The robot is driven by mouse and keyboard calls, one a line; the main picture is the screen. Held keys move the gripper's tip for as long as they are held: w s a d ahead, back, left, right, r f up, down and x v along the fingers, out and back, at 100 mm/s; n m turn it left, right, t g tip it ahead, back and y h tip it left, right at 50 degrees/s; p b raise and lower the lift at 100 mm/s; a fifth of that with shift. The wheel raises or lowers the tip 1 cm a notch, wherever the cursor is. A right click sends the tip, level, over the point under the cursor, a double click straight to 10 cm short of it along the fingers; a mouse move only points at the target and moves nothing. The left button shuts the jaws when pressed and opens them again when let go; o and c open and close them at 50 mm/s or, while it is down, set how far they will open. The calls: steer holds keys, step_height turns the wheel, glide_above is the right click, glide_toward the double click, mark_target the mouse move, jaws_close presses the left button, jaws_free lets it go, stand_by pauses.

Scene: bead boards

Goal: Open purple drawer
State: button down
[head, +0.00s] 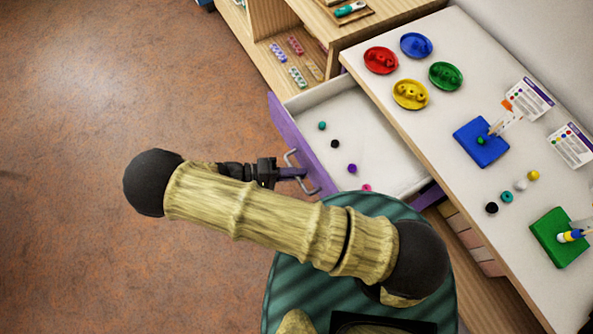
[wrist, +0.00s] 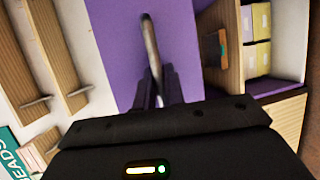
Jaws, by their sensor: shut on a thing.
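The purple drawer (head: 289,133) stands pulled out from under the white tabletop in the head view, with its white inside (head: 375,150) showing. Several small beads lie in it, teal, black, purple and pink. Its purple front also fills the middle of the wrist view (wrist: 185,40). A grey metal handle (head: 292,158) is on the drawer front and shows in the wrist view (wrist: 150,45). My gripper (head: 292,173) is at the drawer front, its fingers shut on the handle. In the wrist view the dark fingers (wrist: 157,95) close around the handle bar. My arm covers the drawer's near corner.
The tabletop (head: 470,70) holds red, blue, green and yellow bead dishes, a blue board (head: 481,142), a green board (head: 558,237), cards and loose beads. A wooden shelf (head: 270,50) stands at the back. The brown floor (head: 100,80) left of the drawer is clear.

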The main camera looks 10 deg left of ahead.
steer(key=c, duration=1.5)
jaws_free()
steer(key=shift+a, duration=0.1)
steer(key=b+v, duration=0.2)
steer(key=v, duration=0.9)
steer(key=shift+a, duration=0.4)
steer(key=shift+s+r, duration=0.15)
